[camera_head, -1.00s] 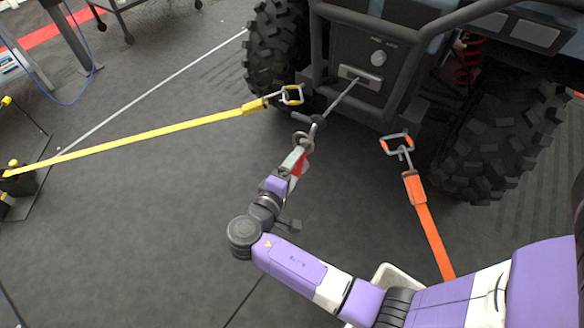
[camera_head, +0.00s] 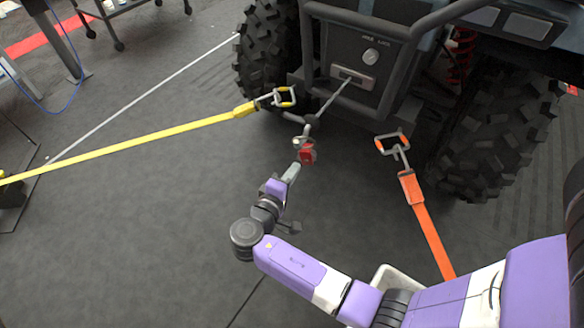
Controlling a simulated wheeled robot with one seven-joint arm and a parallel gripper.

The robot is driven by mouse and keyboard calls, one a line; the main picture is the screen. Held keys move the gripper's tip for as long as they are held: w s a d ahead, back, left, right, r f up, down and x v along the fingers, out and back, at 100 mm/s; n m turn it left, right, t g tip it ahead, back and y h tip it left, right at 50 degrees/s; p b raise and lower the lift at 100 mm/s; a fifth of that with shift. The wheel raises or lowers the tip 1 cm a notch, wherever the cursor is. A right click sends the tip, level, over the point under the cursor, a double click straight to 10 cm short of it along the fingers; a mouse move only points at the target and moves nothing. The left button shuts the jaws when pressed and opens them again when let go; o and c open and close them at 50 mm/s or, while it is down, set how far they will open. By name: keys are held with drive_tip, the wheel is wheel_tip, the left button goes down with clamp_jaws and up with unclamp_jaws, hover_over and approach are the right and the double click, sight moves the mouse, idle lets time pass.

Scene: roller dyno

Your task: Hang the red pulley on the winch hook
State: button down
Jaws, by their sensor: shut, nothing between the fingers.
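The red pulley (camera_head: 308,154) is below the end of the winch cable, in front of the vehicle. Its grey upper part meets the winch hook (camera_head: 306,131), and it appears to hang from it; the exact contact is too small to tell. The winch cable (camera_head: 334,98) runs from the hook up to the fairlead on the vehicle. My gripper (camera_head: 294,169) is just below and left of the pulley, shut and empty. A small gap seems to show between its fingertips and the pulley.
A yellow strap (camera_head: 140,142) with a hook runs left from the vehicle's front. An orange strap (camera_head: 425,222) with a hook lies to the right of my arm. Large black tires (camera_head: 487,135) flank the vehicle's front.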

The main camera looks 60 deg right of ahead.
drive_tip(key=shift+a+r, duration=0.1)
drive_tip(key=shift+a, duration=0.1)
drive_tip(key=c, duration=1.7)
unclamp_jaws()
drive_tip(key=p+v, duration=0.2)
drive_tip(key=v, duration=0.6)
drive_tip(key=shift+r, duration=0.1)
